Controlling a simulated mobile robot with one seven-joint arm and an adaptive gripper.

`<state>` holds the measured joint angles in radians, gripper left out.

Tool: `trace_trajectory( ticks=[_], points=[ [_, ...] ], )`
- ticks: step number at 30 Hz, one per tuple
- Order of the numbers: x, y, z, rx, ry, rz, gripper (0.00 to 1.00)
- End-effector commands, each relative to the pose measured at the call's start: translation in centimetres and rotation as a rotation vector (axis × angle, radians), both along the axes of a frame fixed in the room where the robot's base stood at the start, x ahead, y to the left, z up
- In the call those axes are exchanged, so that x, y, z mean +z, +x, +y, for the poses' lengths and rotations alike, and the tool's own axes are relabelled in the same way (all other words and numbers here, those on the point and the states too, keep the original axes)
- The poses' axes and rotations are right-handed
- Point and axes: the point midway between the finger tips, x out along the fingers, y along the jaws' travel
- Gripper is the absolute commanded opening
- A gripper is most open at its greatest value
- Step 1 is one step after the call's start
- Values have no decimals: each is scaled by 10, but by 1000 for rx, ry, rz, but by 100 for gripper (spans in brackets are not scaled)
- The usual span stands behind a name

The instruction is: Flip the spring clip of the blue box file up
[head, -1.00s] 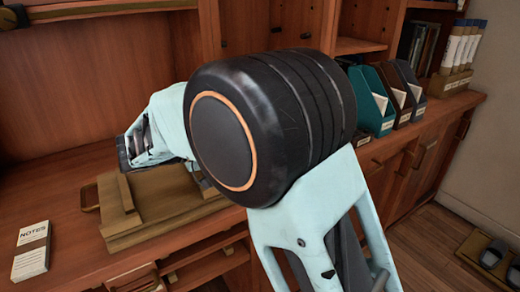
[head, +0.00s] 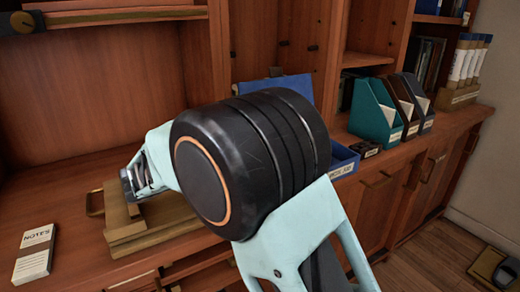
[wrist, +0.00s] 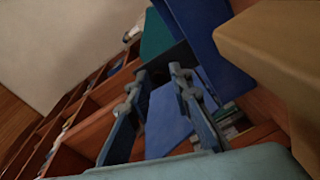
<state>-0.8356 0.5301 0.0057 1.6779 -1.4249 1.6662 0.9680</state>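The blue box file (head: 343,161) stands on the counter behind my arm in the head view. Its raised blue lid (head: 284,88) shows above my arm, and its middle is hidden. In the wrist view blue surfaces (wrist: 212,38) lie beyond and between my fingers; I cannot tell which parts of the file they are. The spring clip cannot be made out. My gripper (wrist: 160,72) has its two fingers apart with nothing seen held between them. In the head view my gripper (head: 132,184) is near the wooden board, left of the file.
A brown wooden board or press (head: 150,222) lies on the counter under my gripper. A notes pad (head: 35,254) lies at the left. Teal (head: 375,112) and dark (head: 408,105) magazine files stand right of the blue file. Cabinet uprights rise behind.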

Motion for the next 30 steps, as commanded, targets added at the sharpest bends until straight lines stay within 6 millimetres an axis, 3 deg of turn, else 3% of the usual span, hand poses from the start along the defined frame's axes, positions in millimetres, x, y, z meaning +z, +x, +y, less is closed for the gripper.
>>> trace_trajectory(
  ticks=[14, 30],
  points=[
    [1, -4, 7, 3, 1, -2, 31],
    [7, -67, 85, 3, 1, -1, 31]
  ],
)
